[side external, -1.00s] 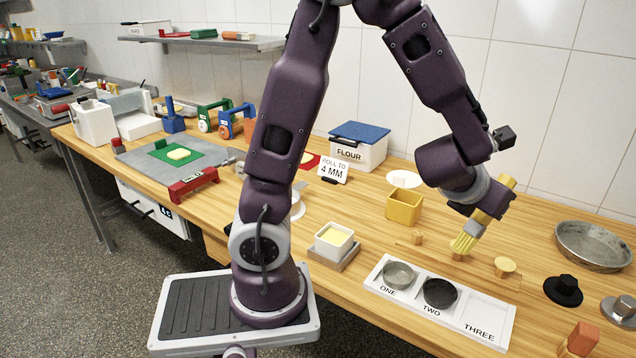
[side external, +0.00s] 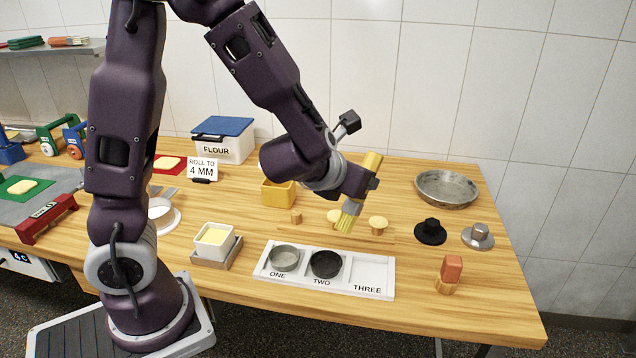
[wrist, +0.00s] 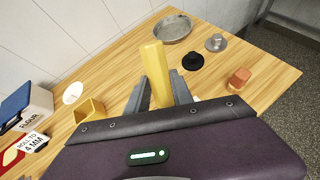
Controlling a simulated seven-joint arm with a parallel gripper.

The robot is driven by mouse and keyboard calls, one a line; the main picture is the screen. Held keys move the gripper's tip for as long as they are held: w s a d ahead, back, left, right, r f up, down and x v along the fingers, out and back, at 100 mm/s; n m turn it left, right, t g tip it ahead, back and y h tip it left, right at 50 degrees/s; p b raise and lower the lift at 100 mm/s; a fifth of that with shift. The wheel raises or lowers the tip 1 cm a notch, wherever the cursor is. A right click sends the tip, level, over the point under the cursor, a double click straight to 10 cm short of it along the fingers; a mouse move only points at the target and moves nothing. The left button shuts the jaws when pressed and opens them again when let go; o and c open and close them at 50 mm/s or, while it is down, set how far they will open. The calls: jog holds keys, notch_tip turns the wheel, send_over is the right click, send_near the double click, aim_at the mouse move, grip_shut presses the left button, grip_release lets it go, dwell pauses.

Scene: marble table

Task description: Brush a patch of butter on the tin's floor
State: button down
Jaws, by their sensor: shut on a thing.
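My gripper (side external: 362,190) is shut on a yellow-handled brush (side external: 371,163); its pale yellow bristles point down above the table, behind the white tray. The brush handle also shows between the fingers in the wrist view (wrist: 156,72). A grey round tin (side external: 284,258) sits in slot ONE and a black tin (side external: 326,263) in slot TWO of the white tray (side external: 375,279). A larger grey round tin (side external: 447,187) stands at the back right. A white tub of butter (side external: 215,240) stands left of the tray. No butter patch is discernible in the tins.
Slot THREE is empty. A yellow box (side external: 277,194) and a flour bin (side external: 222,140) are behind. A black knobbed disc (side external: 430,232), a grey one (side external: 478,236) and a reddish block (side external: 452,270) stand right.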

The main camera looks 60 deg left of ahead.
jog(key=f+n+y, duration=0.1)
jog(key=y, duration=0.1)
jog(key=s+a+f+n+y, duration=0.1)
jog(key=f+n+y, duration=0.2)
jog(key=n+y, duration=0.1)
jog(key=shift+s+a+f, duration=0.25)
jog(key=s+n+y, duration=0.1)
jog(key=y, duration=0.1)
jog(key=s+r+n+g+y, duration=0.1)
jog(key=s+y, duration=0.1)
jog(key=s+r+n+g+y, duration=0.1)
jog(key=s+n+y, duration=0.1)
jog(key=shift+s+d, duration=0.1)
jog(key=shift+d, duration=0.25)
notch_tip(320, 180, down, 8)
jog(key=shift+f, duration=0.55)
jog(key=shift+d, duration=0.1)
dwell(0.7)
